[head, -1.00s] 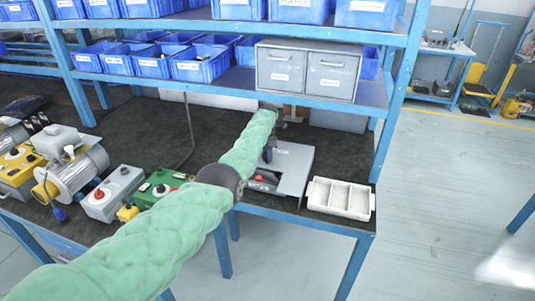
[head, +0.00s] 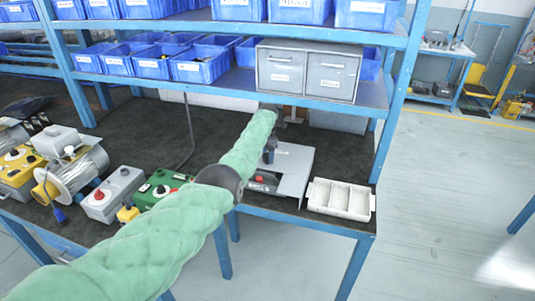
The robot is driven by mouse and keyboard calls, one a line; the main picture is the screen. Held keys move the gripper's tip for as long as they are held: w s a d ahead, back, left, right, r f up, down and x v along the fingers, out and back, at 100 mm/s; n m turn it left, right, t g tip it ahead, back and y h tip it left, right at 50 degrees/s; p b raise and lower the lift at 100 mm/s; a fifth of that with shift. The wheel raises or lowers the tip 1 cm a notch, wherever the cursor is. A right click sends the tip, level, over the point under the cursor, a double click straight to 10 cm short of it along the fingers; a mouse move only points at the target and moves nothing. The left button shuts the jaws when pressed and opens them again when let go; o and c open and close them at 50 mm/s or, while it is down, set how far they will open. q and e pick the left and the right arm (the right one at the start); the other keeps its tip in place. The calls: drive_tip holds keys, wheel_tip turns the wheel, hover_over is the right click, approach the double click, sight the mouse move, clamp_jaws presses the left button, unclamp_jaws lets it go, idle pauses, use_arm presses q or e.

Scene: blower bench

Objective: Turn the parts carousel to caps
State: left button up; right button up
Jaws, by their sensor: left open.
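I cannot pick out a parts carousel; part of the bench behind my left arm is hidden. My left arm, in a green padded cover, reaches from the lower left across the bench. Its dark wrist end and left gripper (head: 276,118) are at the back of the bench, just below the shelf with the grey drawers. The gripper is small and partly hidden by the forearm, and I see nothing held in it. A grey box (head: 292,165) with a red part on its front stands beside the forearm. My right gripper is out of view.
A white tray with three compartments (head: 341,199) lies at the bench's right front edge. Grey drawers (head: 306,70) and blue bins (head: 200,66) fill the shelf above. Control boxes and a motor (head: 73,174) stand at left. The floor to the right is open.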

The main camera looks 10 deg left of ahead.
use_arm(q)
drive_tip(key=shift+r, duration=0.35)
wheel_tip(320, 180, up, 6)
drive_tip(key=shift+f+b, duration=0.1)
drive_tip(key=shift+b, duration=0.7)
drive_tip(key=shift+r, duration=0.65)
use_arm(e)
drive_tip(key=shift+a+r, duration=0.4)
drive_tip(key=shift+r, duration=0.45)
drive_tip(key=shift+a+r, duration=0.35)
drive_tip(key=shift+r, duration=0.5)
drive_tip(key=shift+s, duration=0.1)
